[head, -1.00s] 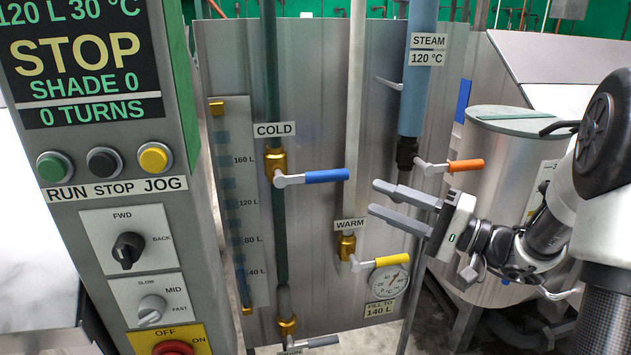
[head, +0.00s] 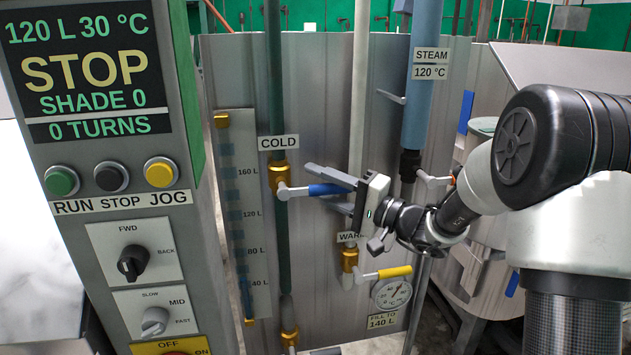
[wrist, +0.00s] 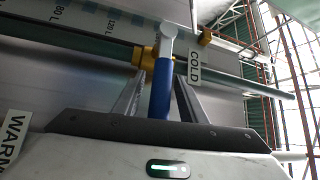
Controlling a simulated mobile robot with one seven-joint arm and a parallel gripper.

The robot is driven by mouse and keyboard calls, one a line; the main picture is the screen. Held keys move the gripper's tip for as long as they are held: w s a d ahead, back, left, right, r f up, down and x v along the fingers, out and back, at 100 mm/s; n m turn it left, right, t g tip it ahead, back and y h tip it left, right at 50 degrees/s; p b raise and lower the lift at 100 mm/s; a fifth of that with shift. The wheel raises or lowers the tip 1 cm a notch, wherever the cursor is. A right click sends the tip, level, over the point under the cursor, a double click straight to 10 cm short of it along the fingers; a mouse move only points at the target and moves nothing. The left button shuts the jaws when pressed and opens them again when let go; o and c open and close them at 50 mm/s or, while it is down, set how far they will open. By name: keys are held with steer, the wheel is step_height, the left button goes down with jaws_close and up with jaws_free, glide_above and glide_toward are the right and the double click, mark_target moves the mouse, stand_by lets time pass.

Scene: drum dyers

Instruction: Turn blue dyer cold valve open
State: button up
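The cold valve is a brass body (head: 280,174) on the green pipe under the COLD label (head: 278,143). Its lever with a blue grip (head: 326,189) points to the right, roughly level and across the pipe. My gripper (head: 316,187) reaches in from the right, with one finger above the blue grip and one below. In the wrist view the blue grip (wrist: 160,92) lies between the two fingers, with a small gap visible on each side. The gripper is open around the grip. The palm hides the outer end of the lever.
The warm valve's yellow lever (head: 394,272) and a round gauge (head: 391,293) are below my gripper. The control panel (head: 132,250) stands at left.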

steer(key=shift+w+a+r, duration=0.1)
steer(key=shift+w+a, duration=0.1)
steer(key=shift+a, duration=0.2)
steer(key=shift+c, duration=0.4)
jaws_close()
